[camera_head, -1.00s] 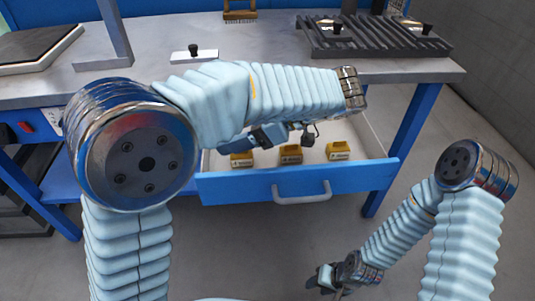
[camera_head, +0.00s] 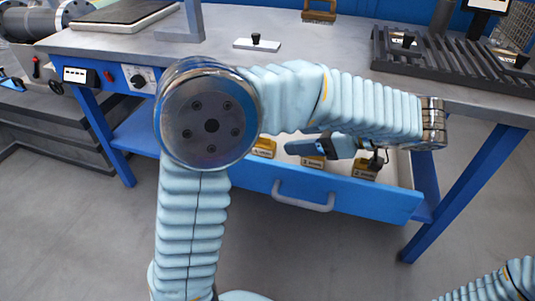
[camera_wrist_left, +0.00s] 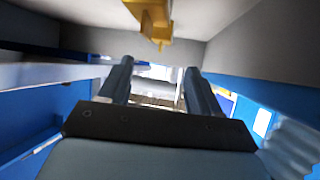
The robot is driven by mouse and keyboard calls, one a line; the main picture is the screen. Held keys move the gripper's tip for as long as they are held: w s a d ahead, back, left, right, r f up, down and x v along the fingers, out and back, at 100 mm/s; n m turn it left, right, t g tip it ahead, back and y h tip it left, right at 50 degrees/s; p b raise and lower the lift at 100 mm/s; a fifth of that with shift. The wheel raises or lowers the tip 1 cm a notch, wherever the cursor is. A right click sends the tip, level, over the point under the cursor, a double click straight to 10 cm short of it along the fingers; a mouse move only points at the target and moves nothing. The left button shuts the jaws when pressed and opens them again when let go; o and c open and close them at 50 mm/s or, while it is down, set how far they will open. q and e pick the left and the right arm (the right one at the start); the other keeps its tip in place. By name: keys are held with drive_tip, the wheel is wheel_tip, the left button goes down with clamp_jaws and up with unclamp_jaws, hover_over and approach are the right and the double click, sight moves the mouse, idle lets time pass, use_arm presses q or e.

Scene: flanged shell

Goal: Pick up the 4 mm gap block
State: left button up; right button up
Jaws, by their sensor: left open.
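Three yellow blocks with small labels sit in the open drawer in the head view: a left one (camera_head: 264,146), a middle one (camera_head: 313,162) and a right one (camera_head: 364,171). The labels are too small to read, so I cannot tell which is the 4 mm gap block. My left gripper (camera_head: 291,148) is over the drawer, pointing left, close to the middle block and partly hiding the row. In the left wrist view its fingers (camera_wrist_left: 158,72) are apart with nothing between them. One yellow block (camera_wrist_left: 152,18) shows beyond them at the top. My right gripper is out of view.
The blue drawer front (camera_head: 350,199) with its grey handle (camera_head: 303,204) stands out below the bench (camera_head: 300,62). A white plate with a black knob (camera_head: 256,43) and a dark slotted rack (camera_head: 440,66) are on the bench. My left forearm passes above the drawer.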

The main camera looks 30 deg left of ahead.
sight(273, 146)
use_arm(q)
drive_tip(key=x, duration=0.6)
drive_tip(key=shift+s+a+r, duration=0.15)
drive_tip(key=shift+a, duration=0.35)
drive_tip(key=shift+a+f, duration=0.25)
drive_tip(key=shift+a, duration=0.15)
clamp_jaws()
